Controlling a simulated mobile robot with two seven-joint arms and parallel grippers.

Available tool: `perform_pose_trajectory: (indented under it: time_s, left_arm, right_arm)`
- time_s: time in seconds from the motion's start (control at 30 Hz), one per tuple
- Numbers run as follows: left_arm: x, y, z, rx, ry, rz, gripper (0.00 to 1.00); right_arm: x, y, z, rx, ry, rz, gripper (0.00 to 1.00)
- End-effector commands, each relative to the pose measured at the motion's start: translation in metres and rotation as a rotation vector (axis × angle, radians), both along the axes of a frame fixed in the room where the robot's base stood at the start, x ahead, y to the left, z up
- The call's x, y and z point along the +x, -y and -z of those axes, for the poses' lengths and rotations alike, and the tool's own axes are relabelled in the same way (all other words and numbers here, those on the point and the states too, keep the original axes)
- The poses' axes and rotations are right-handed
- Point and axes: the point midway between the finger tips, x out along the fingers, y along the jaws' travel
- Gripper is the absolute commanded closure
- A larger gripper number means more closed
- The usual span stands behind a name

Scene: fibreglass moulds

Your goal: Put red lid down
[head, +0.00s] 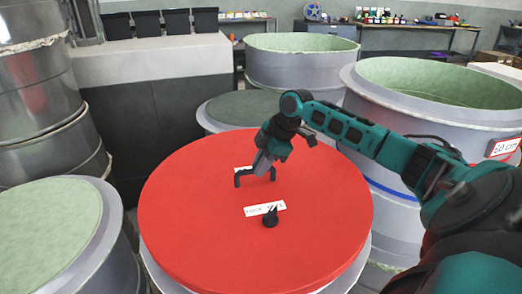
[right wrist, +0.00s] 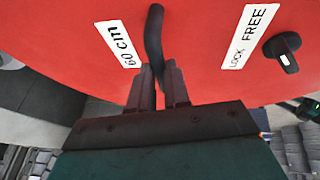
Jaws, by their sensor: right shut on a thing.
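The round red lid (head: 200,225) lies level over a grey cylindrical mould (head: 358,272). I cannot tell whether it rests on the rim or hangs just above it. It carries a dark bar handle (head: 238,179), a black knob (head: 270,220) and white labels. My right gripper (head: 264,172) is shut on the handle, reaching over the lid from the right. In the right wrist view the fingers (right wrist: 159,92) close around one end of the handle (right wrist: 154,35). The labels there read "60 cm" and "LOCK FREE", with the knob (right wrist: 282,47) beside the latter. My left gripper is not in view.
A stack of metal drums (head: 40,100) rises at the left. Black bins (head: 160,22) line a ledge behind.

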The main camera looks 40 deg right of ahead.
Motion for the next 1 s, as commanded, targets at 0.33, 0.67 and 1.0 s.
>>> perform_pose_trajectory:
  time_s: [0.33,0.67,1.0]
  left_arm:
    - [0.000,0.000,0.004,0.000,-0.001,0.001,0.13]
    - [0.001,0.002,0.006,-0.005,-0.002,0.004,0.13]
    - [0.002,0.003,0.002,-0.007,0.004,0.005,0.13]
  right_arm:
    - [0.001,0.000,0.022,0.001,0.006,0.000,1.00]
    - [0.002,0.001,0.062,0.000,0.009,0.001,1.00]
    - [-0.001,0.000,0.065,-0.002,-0.001,-0.001,0.68]
